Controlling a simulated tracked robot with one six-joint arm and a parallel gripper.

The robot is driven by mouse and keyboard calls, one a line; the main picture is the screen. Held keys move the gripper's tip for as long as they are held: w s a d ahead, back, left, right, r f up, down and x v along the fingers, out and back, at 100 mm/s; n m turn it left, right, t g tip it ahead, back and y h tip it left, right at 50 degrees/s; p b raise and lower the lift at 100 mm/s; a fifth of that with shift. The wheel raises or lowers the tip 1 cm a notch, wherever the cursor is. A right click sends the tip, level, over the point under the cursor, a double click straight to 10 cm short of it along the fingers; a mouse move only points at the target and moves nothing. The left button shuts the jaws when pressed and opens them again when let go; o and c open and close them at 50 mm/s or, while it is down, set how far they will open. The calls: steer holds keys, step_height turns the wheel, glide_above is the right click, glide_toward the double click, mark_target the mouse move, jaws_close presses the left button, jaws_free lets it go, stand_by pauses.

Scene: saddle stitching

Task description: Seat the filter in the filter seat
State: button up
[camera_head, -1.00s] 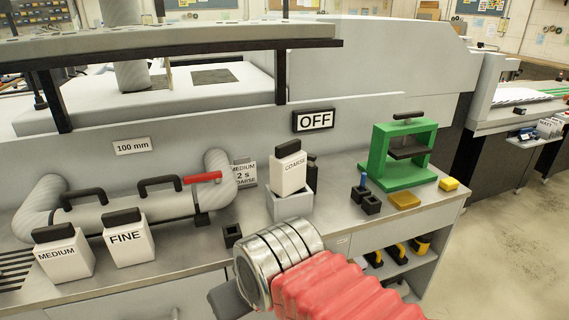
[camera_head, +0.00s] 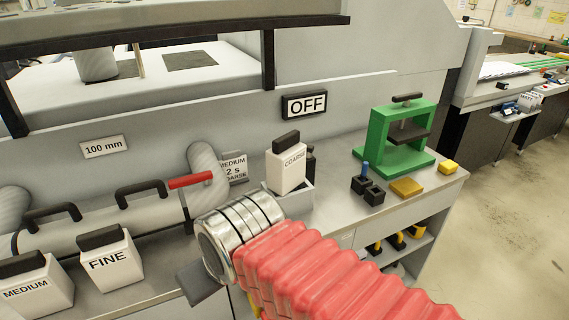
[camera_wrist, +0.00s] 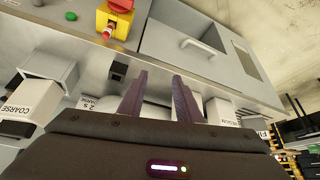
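Three white filter blocks with black tops show in the head view. COARSE (camera_head: 287,172) stands in or on a grey open box (camera_head: 292,203), perhaps the filter seat; how deep it sits is unclear. FINE (camera_head: 112,263) and MEDIUM (camera_head: 38,287) stand on the bench at lower left. My gripper (camera_wrist: 159,95) is open, its two dark fingers apart with no filter held between them. In the head view my arm hides most of it; one dark part shows in front of the bench. In the wrist view, COARSE (camera_wrist: 22,108) is left of the fingers.
A pipe with black handles and a red lever (camera_head: 190,180) runs behind the filters. Right of COARSE are small black blocks (camera_head: 368,190), a yellow block (camera_head: 406,188) and a green press (camera_head: 402,140). In the wrist view, a red-and-yellow stop button (camera_wrist: 115,20) and drawer handle (camera_wrist: 203,45) show.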

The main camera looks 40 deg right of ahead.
steer(key=shift+o, duration=0.2)
